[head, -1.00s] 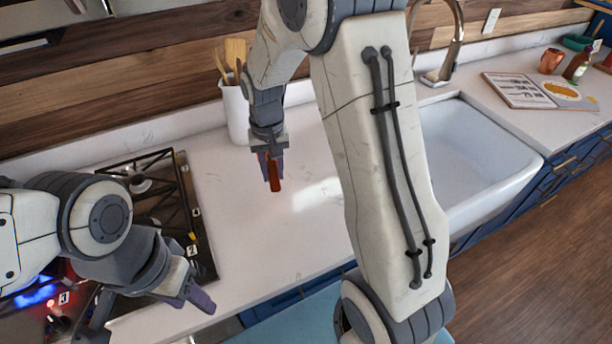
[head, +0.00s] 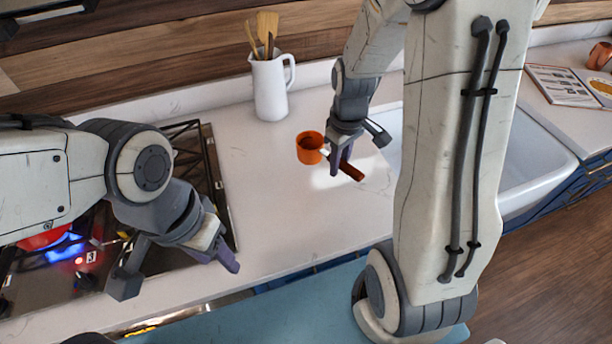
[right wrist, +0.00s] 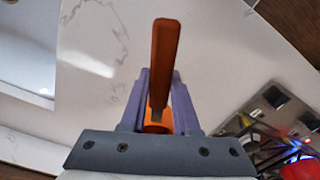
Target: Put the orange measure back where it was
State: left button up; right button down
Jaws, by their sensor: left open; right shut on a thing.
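The orange measure is a small round cup (head: 310,148) with a long flat handle. My right gripper (head: 345,163) is shut on the handle, which pokes out to the right of the fingers in the head view. The cup is to the left of the fingers, its opening facing up, over the white counter. I cannot tell whether it touches the counter. In the right wrist view the handle (right wrist: 163,55) rises between the fingers, and a little of the orange cup shows behind them. My left gripper (head: 178,270) is open and empty near the stove's front right corner.
A white pitcher (head: 270,90) with wooden utensils stands against the back wall, behind the cup. The black gas stove (head: 215,180) is at the left. The white sink (head: 535,160) is at the right, partly behind my right arm. The counter between is clear.

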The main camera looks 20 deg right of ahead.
jog(key=w+a+f, duration=0.1)
jog(key=a, duration=0.1)
jog(key=w+a+f+p, duration=0.1)
jog(key=a+f, duration=0.1)
jog(key=a, duration=0.1)
jog(key=shift+w+a+f, duration=0.3)
jog(key=shift+w+f, duration=0.1)
notch_tip(320, 180, down, 3)
jog(key=shift+f+p, duration=0.1)
jog(key=shift+p, duration=0.55)
jog(key=shift+f, duration=0.35)
jog(key=shift+f, duration=0.1)
jog(key=c, duration=0.7)
grip_release()
jog(key=shift+o, duration=0.2)
